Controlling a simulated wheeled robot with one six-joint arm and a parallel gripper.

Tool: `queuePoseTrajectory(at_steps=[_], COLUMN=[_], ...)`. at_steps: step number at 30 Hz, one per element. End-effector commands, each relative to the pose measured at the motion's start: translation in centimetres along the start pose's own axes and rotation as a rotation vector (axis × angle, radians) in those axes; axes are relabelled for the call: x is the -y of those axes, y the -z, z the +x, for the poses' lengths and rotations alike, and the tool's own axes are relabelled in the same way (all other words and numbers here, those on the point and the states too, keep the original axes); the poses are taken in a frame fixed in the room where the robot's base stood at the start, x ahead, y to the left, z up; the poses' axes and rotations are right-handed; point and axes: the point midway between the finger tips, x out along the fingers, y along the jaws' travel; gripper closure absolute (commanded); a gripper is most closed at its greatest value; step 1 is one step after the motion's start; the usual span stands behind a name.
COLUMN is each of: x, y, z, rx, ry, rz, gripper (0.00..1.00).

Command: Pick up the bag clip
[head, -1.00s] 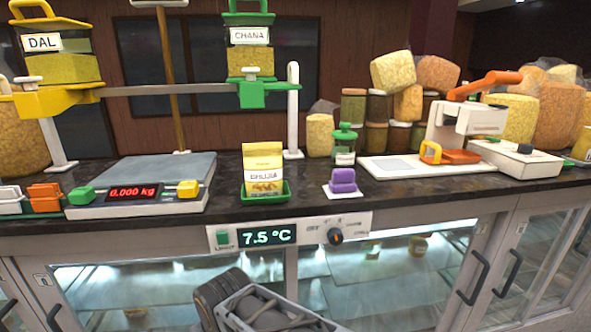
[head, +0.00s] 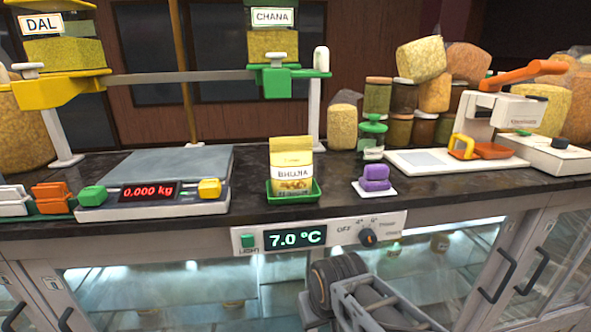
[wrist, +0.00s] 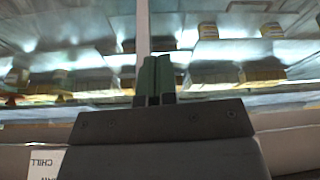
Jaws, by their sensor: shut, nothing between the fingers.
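No object is plainly recognisable as the bag clip. A small purple item (head: 376,178) lies on a white square on the counter, right of the bhujia packet; it may be the clip. Orange pieces (head: 52,192) and white pieces (head: 12,194) at the far left are also clip-like. My gripper (wrist: 158,80) shows in the wrist view with its two dark green fingers together and empty, in front of the glass display case. In the head view my arm is low, below the counter edge, and the fingertips do not show.
The dark counter (head: 232,207) holds a weighing scale (head: 165,165), a bhujia packet (head: 291,165) in a green tray (head: 293,198), a green-lidded jar (head: 371,138) and a sealer-like device (head: 495,125) with an orange handle. Glass doors stand below. Bare counter lies around the purple item.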

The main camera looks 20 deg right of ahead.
Motion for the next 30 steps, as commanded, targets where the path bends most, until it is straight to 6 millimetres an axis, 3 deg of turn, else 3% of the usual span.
queuePoseTrajectory(at_steps=[12, 25, 30], x=[0.00, 0.00, -0.01], y=[0.00, 0.00, 0.00], z=[0.00, 0.00, 0.00], rx=[0.000, 0.000, 0.000], ry=[0.000, 0.000, 0.000], rz=[0.000, 0.000, 0.000], gripper=[1.00, 0.60, 0.57])
